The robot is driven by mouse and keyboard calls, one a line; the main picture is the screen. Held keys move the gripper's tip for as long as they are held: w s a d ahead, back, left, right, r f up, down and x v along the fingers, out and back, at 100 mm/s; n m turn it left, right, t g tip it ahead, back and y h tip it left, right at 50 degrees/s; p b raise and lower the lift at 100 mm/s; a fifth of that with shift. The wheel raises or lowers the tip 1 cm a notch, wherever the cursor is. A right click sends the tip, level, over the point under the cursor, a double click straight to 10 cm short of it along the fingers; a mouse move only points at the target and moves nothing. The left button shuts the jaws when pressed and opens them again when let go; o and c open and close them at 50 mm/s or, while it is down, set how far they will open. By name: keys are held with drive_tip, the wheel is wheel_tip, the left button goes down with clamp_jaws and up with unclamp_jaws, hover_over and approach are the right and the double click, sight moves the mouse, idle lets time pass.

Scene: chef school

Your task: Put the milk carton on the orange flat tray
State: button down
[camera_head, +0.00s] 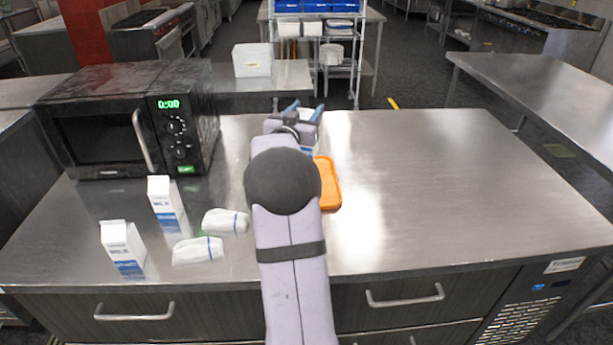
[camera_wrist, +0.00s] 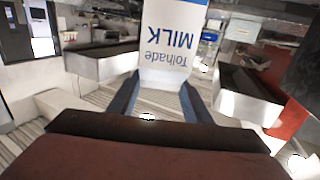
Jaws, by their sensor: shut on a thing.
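A white and blue milk carton (camera_wrist: 170,45) is held between the two fingers of my gripper (camera_wrist: 160,88) in the wrist view; its lettering appears upside down there. In the head view my gripper (camera_head: 304,110) is at the back of the steel counter, and my arm hides most of the held carton. The orange flat tray (camera_head: 328,184) lies on the counter just right of my arm, partly hidden by it. Two more milk cartons, one (camera_head: 167,205) behind the other (camera_head: 123,248), stand upright at the left.
Two white cloth-like bundles, one (camera_head: 226,221) behind the other (camera_head: 198,251), lie between the cartons and my arm. A black microwave (camera_head: 130,118) stands at the back left. The steel counter (camera_head: 440,190) is clear to the right of the tray.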

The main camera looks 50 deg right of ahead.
drive_tip(key=shift+f+p, duration=0.65)
drive_tip(key=shift+f, duration=4.15)
drive_tip(key=shift+f, duration=0.2)
drive_tip(key=c, duration=0.9)
unclamp_jaws()
drive_tip(key=shift+r, duration=0.1)
drive_tip(key=b+v, duration=0.2)
drive_tip(key=v, duration=1)
drive_tip(key=shift+b, duration=0.4)
